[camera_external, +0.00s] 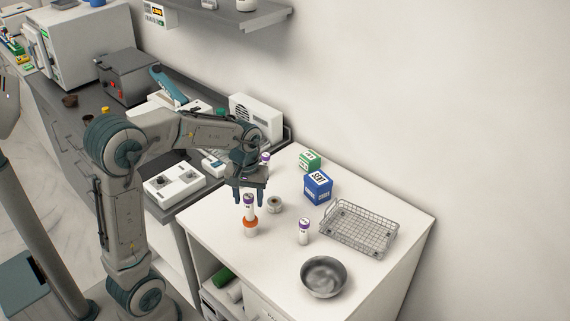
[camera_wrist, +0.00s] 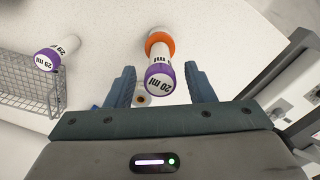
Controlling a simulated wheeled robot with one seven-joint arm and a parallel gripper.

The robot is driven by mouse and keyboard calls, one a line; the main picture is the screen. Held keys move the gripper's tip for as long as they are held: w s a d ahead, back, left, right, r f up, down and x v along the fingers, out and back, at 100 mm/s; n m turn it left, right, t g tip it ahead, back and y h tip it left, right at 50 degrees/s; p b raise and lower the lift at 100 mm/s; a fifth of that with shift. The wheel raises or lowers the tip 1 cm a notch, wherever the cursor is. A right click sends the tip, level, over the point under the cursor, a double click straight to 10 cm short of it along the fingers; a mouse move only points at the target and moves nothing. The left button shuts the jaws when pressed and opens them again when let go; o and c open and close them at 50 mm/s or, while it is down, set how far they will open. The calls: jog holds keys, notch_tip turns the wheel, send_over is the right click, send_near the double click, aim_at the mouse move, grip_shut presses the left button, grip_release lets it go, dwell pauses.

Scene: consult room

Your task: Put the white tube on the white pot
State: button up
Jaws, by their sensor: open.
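A white tube with a purple cap marked 20 ml (camera_wrist: 166,80) (camera_external: 249,207) stands upright, its lower end at a white pot-like piece with an orange ring (camera_external: 250,226) (camera_wrist: 160,38). I cannot tell whether it rests on top or sits inside. My gripper (camera_external: 249,196) (camera_wrist: 163,88) points down, open, with a finger on each side of the tube's upper part and gaps showing. A small round whitish pot with a dark opening (camera_external: 274,205) stands just right of it.
Another purple-capped white tube (camera_external: 304,231) (camera_wrist: 46,59) stands near the wire basket (camera_external: 346,249) (camera_wrist: 30,98). A metal bowl (camera_external: 324,277) is at the front. Blue (camera_external: 318,187) and green (camera_external: 311,159) boxes stand behind. A further purple-capped tube (camera_external: 265,158) is partly behind my arm.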

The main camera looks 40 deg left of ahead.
notch_tip(320, 180, up, 8)
jog(key=shift+f, duration=0.15)
jog(key=shift+s+r, duration=0.1)
jog(key=shift+r, duration=0.15)
jog(key=shift+s+d, duration=0.1)
jog(key=shift+s, duration=0.2)
jog(key=s+d+f+m+t, duration=0.1)
jog(key=s+f+m, duration=0.2)
jog(key=s, duration=0.4)
jog(key=s+f+m+t, duration=0.2)
jog(key=s+f+m, duration=0.1)
jog(key=s, duration=0.4)
jog(key=shift+s+d+m, duration=0.35)
jog(key=shift+s+m, duration=0.05)
